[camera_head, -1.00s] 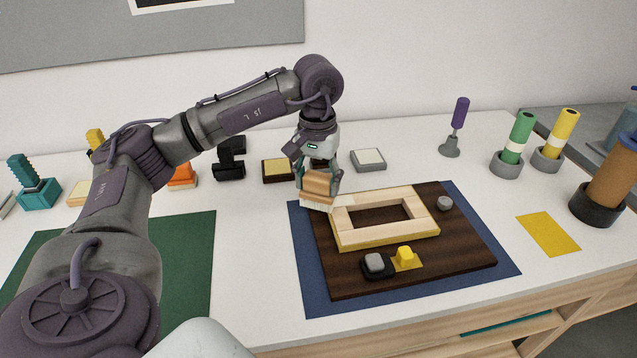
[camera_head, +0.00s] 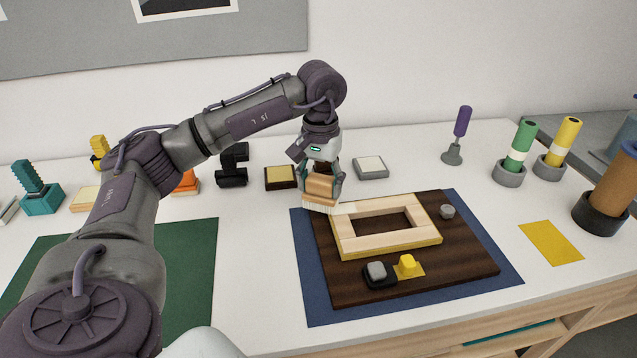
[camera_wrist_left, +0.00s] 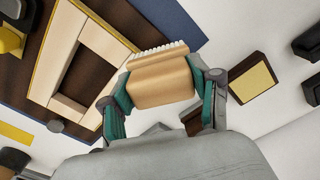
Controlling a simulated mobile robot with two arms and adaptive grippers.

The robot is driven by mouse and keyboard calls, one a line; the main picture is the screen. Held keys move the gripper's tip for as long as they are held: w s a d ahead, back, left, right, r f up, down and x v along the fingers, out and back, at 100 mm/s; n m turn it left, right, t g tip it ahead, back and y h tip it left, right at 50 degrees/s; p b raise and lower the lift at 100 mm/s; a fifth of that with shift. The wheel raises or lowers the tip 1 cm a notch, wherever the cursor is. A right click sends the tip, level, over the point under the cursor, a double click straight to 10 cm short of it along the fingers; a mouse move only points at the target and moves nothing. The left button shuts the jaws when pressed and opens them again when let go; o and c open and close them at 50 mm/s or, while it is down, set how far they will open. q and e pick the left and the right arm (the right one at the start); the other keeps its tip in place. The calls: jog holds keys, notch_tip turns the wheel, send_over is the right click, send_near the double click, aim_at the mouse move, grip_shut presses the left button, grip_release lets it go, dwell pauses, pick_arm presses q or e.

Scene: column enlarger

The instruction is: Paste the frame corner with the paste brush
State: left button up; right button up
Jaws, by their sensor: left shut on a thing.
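My left gripper (camera_head: 322,180) is shut on the paste brush (camera_head: 320,188), a tan wooden block with a row of white bristles. The brush is at the far left corner of the wooden frame (camera_head: 392,241), its bristles at the corner's edge; whether they touch is hard to tell. In the left wrist view, the brush (camera_wrist_left: 160,80) sits between the teal fingers (camera_wrist_left: 165,105), bristles toward the frame (camera_wrist_left: 58,60). The pale frame lies flat on a dark brown board (camera_head: 470,260). My right gripper is not in view.
The board lies on a blue mat (camera_head: 310,295). A grey-topped block (camera_head: 377,272) and a yellow piece (camera_head: 408,264) sit on its near part, a small grey knob (camera_head: 447,212) at right. Pads (camera_head: 371,168) (camera_head: 280,177) stand behind. A green mat (camera_head: 185,270) at left is partly behind my arm.

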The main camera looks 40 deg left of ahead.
pick_arm(q)
jog(key=shift+w+d, duration=0.3)
jog(key=shift+w, duration=0.05)
jog(key=shift+w+d, duration=0.4)
jog(key=shift+w, duration=0.1)
jog(key=shift+p, duration=0.3)
jog(key=shift+w+d, duration=0.4)
jog(key=shift+w, duration=0.1)
jog(key=shift+d, duration=0.1)
jog(key=shift+w+d, duration=0.3)
jog(key=shift+w, duration=0.15)
jog(key=shift+p, duration=0.3)
